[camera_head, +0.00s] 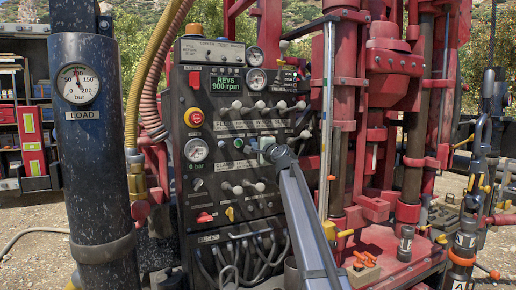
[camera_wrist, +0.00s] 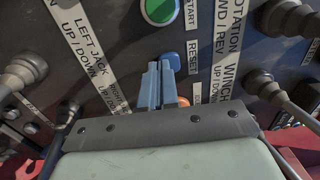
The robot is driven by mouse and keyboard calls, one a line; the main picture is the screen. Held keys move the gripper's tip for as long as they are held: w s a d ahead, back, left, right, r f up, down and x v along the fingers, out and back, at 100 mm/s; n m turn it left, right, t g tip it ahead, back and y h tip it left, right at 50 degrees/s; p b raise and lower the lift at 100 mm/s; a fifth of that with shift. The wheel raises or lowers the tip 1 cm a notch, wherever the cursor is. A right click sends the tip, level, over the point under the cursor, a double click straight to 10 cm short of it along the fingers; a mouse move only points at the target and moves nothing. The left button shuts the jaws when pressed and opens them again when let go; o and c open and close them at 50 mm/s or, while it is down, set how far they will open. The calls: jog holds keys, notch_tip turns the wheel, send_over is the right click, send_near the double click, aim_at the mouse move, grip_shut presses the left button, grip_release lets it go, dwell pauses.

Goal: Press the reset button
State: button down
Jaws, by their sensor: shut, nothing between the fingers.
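The reset button (camera_wrist: 169,56) is a small blue button beside the RESET label (camera_wrist: 193,57) in the wrist view. Its lower part is hidden by my fingertips. My gripper (camera_wrist: 161,67) is shut and empty, its two blue-grey fingers side by side and pointing at the button's lower edge. I cannot tell whether they touch it. In the head view my gripper (camera_head: 266,147) is at the middle of the dark control panel (camera_head: 222,222), and the reset button is hard to make out there.
A green button (camera_wrist: 160,10) by the START label sits just above the blue one. Levers (camera_wrist: 285,18) stick out at both sides, and an orange part (camera_wrist: 183,101) shows behind my fingers. A red emergency knob (camera_head: 194,117) is higher on the panel.

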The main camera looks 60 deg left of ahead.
jog(key=shift+a+r, duration=0.3)
jog(key=shift+a, duration=0.35)
jog(key=shift+a+r, duration=0.1)
jog(key=d+f, duration=0.1)
jog(key=d, duration=1.4)
jog(key=shift+d, duration=0.2)
jog(key=shift+f, duration=0.1)
